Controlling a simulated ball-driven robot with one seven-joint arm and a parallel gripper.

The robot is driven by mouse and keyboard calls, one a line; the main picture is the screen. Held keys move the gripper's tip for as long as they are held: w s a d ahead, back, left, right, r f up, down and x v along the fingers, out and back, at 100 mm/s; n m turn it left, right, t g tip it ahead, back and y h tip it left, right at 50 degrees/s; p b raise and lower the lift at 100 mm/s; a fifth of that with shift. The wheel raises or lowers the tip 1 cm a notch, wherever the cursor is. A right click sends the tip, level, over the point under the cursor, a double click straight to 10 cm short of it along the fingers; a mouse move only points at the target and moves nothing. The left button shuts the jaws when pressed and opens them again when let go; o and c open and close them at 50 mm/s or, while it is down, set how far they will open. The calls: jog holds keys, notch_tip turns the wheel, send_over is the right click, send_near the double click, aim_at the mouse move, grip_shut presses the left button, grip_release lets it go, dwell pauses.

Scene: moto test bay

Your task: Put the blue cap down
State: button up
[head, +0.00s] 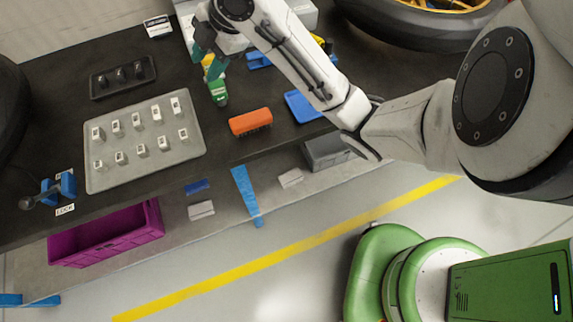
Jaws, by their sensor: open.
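My gripper (208,65) is over the dark bench, with its teal fingers pointing down and apart. A small green container (218,91) with a pale label stands just below the fingertips in the picture. I cannot tell whether the fingers touch it. I see no thing that is clearly the blue cap. A small blue object (258,61) lies to the right of the gripper, partly hidden by my arm. A blue flat tray (303,106) lies farther right, by my forearm.
An orange block (250,122) lies near the bench's front edge. A grey tray (190,150) holds several small white pieces. A black holder (122,76) sits behind it. A blue fixture (62,187) stands at the left. A magenta crate (107,236) is below the bench.

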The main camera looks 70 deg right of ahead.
jog(key=w+a+f+m+y, duration=0.2)
jog(key=a+f+m, duration=0.2)
jog(key=a, duration=0.5)
jog(key=s+a+f+m, duration=0.4)
jog(key=s+a+f, duration=0.15)
jog(key=f, duration=0.25)
jog(key=s+d+f+m+g+h, duration=0.1)
jog(key=s+f+m+g, duration=0.1)
jog(key=s+f, duration=0.3)
jog(key=s+f+m+g+h, duration=0.2)
jog(key=s+f, duration=0.4)
jog(key=s, duration=0.6)
jog(key=shift+d+f+m+g+h, duration=0.15)
jog(key=shift+d+m+g+h, duration=0.15)
jog(key=shift+d+m+g, duration=0.15)
jog(key=shift+w+a, duration=0.1)
